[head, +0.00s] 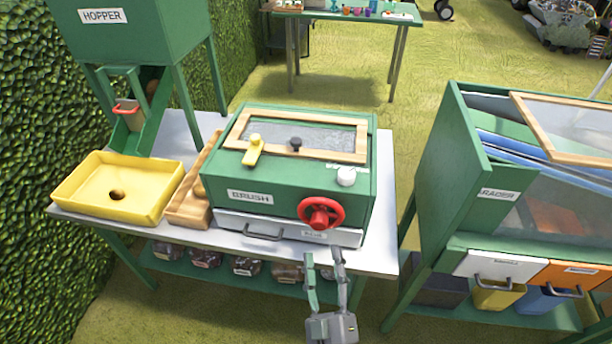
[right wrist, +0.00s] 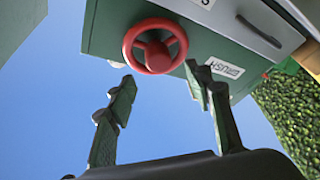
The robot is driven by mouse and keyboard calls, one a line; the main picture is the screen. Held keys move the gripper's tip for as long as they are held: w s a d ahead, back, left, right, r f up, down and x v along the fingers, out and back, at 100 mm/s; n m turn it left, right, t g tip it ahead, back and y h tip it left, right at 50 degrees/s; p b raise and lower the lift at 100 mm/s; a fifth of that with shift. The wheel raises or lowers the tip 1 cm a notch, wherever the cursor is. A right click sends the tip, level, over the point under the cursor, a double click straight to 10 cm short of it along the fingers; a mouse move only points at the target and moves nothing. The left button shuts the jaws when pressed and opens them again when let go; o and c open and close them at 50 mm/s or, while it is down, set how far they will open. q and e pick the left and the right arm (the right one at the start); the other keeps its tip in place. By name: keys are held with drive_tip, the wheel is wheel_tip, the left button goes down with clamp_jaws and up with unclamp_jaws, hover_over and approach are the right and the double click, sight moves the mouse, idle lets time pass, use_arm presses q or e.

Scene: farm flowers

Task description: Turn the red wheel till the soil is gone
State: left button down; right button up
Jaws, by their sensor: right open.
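The red wheel (head: 321,214) is on the front right of the green box labelled BRUSH (head: 290,175). It also shows in the right wrist view (right wrist: 155,46), just beyond the fingertips and between them. My right gripper (head: 324,258) is open and empty, below and in front of the wheel, apart from it. Its two fingers also show in the right wrist view (right wrist: 158,85). The box has a wood-framed window (head: 330,138) on top, with grey behind it; I cannot make out soil there. My left gripper is not in view.
A grey drawer (head: 265,231) is under the wheel. A yellow tray (head: 118,187) and a wooden tray (head: 188,205) stand left of the box on the metal table (head: 382,240). A green HOPPER (head: 130,35) rises behind. A green cabinet (head: 450,170) stands to the right, across a grassy gap.

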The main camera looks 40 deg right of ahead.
sight(318, 227)
drive_tip(key=w+a+r+n+g+y+p, duration=0.5)
drive_tip(key=a+n+p, duration=0.6)
drive_tip(key=p, duration=1.5)
drive_tip(key=s+d+n+g+h+p, duration=0.35)
drive_tip(key=d+n+p, duration=0.65)
drive_tip(key=n+p, duration=0.65)
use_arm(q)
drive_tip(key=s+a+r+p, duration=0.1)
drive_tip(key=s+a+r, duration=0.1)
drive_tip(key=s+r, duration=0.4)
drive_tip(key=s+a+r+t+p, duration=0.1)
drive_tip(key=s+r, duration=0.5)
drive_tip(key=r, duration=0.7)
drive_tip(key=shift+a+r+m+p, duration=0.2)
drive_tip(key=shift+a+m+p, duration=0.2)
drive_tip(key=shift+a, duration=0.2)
use_arm(e)
drive_tip(key=w+d+m, duration=0.1)
drive_tip(key=w+d+f+m, duration=0.1)
drive_tip(key=w+d, duration=0.1)
drive_tip(key=w+d+f+m, duration=0.1)
drive_tip(key=d, duration=0.1)
drive_tip(key=shift+w+g, duration=0.35)
drive_tip(key=shift+a, duration=0.1)
drive_tip(key=shift+c, duration=0.4)
drive_tip(key=c, duration=1.1)
